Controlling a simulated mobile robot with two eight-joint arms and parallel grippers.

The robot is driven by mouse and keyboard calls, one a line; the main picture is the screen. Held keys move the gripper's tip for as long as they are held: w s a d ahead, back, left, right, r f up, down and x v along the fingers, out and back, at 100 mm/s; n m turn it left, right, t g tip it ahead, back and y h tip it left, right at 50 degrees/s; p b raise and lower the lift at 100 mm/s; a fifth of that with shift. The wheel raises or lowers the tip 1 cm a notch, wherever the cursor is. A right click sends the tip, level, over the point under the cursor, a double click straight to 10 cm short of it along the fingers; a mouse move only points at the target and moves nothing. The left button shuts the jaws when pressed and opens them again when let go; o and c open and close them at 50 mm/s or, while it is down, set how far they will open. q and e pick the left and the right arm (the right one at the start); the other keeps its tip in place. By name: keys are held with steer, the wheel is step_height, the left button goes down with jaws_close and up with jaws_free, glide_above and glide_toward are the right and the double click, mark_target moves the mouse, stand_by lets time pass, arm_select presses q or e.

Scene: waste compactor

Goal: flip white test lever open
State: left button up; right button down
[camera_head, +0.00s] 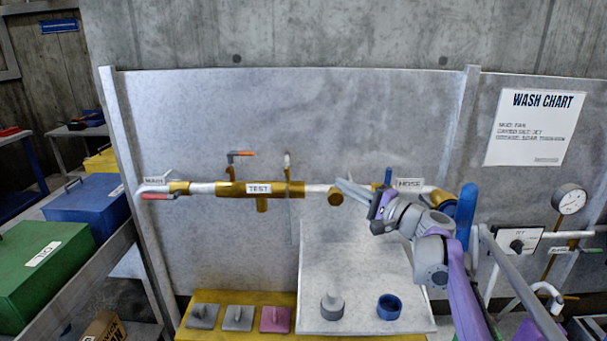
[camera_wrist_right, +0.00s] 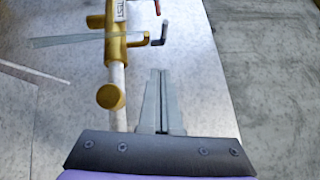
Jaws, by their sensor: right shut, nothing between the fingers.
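The brass pipe run (camera_head: 228,188) with the TEST label (camera_head: 259,188) crosses the grey back panel. In the right wrist view this lever (camera_wrist_right: 163,32) sticks out to the right of the pipe, below the TEST label (camera_wrist_right: 121,10). My right gripper (camera_head: 341,183) is shut and empty, pointing left, to the right of the lever and apart from it. In the wrist view its fingertips (camera_wrist_right: 159,73) lie below the lever. My left gripper is not in view.
An orange-tipped lever (camera_head: 241,154) stands left of the white one. A brass round end (camera_head: 335,197) lies close to my right fingertips. The HOSE sign (camera_head: 409,184) is behind my right wrist. Bare panel (camera_head: 260,110) lies above the pipe.

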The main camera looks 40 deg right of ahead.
mark_target(287, 164)
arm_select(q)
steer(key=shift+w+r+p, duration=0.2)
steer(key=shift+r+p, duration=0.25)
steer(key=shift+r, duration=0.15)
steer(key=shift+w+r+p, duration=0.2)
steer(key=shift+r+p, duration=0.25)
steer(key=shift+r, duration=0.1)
arm_select(e)
steer(key=w+a+r, duration=0.1)
steer(key=w+a, duration=0.1)
steer(key=w, duration=0.4)
steer(key=w+a+r, duration=0.1)
steer(key=w+a, duration=0.1)
steer(key=w, duration=0.4)
steer(key=shift+r, duration=0.25)
steer(key=shift+a, duration=0.15)
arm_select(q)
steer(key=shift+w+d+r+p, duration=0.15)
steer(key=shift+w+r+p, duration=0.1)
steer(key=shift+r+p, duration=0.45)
arm_select(e)
steer(key=shift+w+a+r, duration=0.1)
steer(key=shift+w+a, duration=0.1)
steer(key=shift+a, duration=0.25)
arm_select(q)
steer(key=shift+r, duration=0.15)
